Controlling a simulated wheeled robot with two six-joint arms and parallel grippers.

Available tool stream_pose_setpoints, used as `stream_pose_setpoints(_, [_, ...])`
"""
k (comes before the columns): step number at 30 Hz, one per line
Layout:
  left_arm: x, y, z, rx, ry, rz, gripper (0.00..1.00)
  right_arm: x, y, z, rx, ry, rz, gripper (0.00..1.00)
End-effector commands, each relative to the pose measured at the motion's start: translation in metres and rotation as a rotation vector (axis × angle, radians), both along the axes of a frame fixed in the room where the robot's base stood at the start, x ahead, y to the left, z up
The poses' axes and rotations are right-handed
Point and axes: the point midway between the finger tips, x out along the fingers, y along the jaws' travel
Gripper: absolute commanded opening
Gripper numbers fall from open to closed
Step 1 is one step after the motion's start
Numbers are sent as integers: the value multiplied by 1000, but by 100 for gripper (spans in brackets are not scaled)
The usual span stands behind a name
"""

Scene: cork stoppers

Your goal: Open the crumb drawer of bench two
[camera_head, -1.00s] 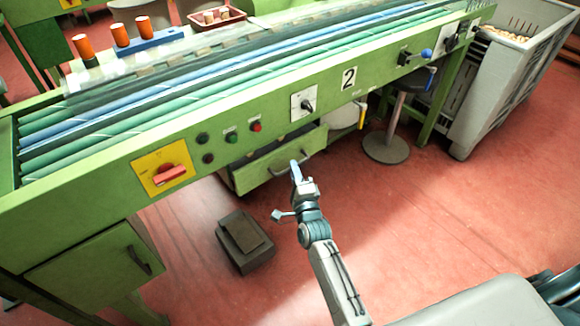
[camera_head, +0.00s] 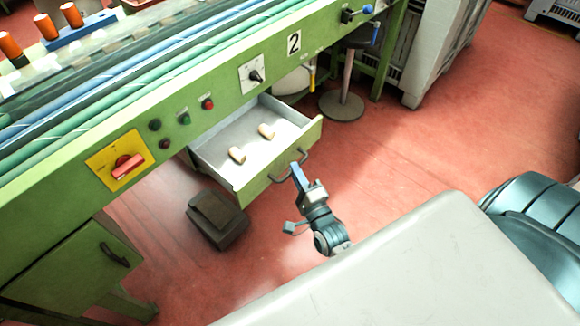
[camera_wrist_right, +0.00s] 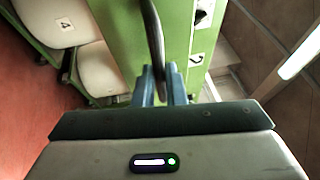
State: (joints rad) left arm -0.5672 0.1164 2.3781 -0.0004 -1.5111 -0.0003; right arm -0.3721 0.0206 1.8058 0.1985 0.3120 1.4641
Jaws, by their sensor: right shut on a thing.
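The crumb drawer (camera_head: 221,158) of the green bench marked 2 stands pulled well out in the head view. My right gripper (camera_head: 297,171) is at the drawer's front, shut on the dark bar handle (camera_head: 289,166). In the right wrist view the handle (camera_wrist_right: 153,35) runs between the blue fingers (camera_wrist_right: 161,85). My left gripper is not in view.
A dark foot pedal box (camera_head: 217,218) sits on the red floor below the drawer. A round-based stool (camera_head: 342,105) stands to the right under the bench. A red switch on a yellow plate (camera_head: 119,160) and several buttons are on the bench front. A closed cupboard (camera_head: 75,265) is at left.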

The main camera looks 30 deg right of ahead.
Motion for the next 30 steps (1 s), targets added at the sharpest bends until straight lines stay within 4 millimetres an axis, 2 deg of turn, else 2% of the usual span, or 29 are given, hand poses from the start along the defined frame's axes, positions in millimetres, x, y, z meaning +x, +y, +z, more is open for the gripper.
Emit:
stream_pose_setpoints(9, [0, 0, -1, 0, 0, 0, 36, -1, 0, -1, 0, 1, 0, 0])
stream_pose_setpoints(10, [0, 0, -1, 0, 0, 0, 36, -1, 0, -1, 0, 1, 0, 13])
stream_pose_setpoints(13, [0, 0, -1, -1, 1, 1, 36, -1, 0, -1, 0, 1, 0, 32])
stream_pose_setpoints(23, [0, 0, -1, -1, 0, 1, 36, -3, 0, -1, 0, 1, 0, 32])
stream_pose_setpoints(26, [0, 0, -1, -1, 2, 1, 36, -13, 0, -4, 0, 2, -1, 32])
stream_pose_setpoints(30, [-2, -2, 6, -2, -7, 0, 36, -39, 2, -9, 1, 5, 0, 32])
